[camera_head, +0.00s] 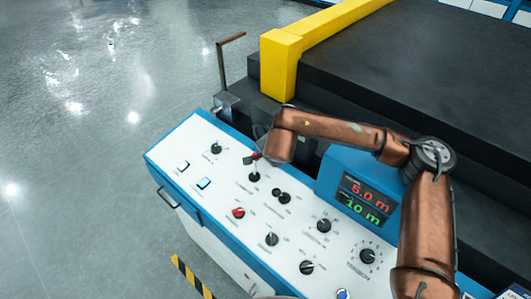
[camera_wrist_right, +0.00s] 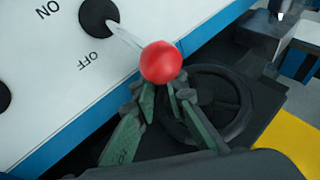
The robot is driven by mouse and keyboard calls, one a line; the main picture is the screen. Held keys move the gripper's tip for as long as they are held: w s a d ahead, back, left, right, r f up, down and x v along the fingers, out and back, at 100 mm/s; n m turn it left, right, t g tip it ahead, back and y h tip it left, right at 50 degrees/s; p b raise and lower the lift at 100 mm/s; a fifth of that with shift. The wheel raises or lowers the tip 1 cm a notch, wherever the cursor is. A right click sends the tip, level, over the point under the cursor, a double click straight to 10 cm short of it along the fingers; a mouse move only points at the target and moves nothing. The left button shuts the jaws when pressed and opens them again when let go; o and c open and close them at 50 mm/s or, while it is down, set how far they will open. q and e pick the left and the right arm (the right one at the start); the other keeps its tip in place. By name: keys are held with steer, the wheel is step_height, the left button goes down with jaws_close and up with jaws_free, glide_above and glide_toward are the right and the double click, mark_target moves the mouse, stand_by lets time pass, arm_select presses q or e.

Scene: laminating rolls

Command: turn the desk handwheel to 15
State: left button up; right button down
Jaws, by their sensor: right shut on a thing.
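A dark spoked handwheel (camera_wrist_right: 238,112) lies beyond my fingers in the wrist view, partly hidden by them. In the head view my right arm hides most of that area. My right gripper (camera_wrist_right: 163,88) has its green-padded fingers closed together just at a red ball (camera_wrist_right: 162,62) and appears shut on it. A pale rod runs from a black base (camera_wrist_right: 97,17) toward the ball. I cannot read a handwheel setting. My left gripper is not in view.
The white and blue desk panel (camera_head: 222,215) carries several black knobs and a red knob (camera_head: 238,212). A display (camera_head: 365,200) reads 5.0 m and 10 m. A yellow guard (camera_head: 279,65) and dark machine bed stand behind. The floor at left is clear.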

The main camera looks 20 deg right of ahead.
steer(key=c, duration=2)
jaws_free()
steer(key=shift+o, duration=0.2)
steer(key=v, duration=1.2)
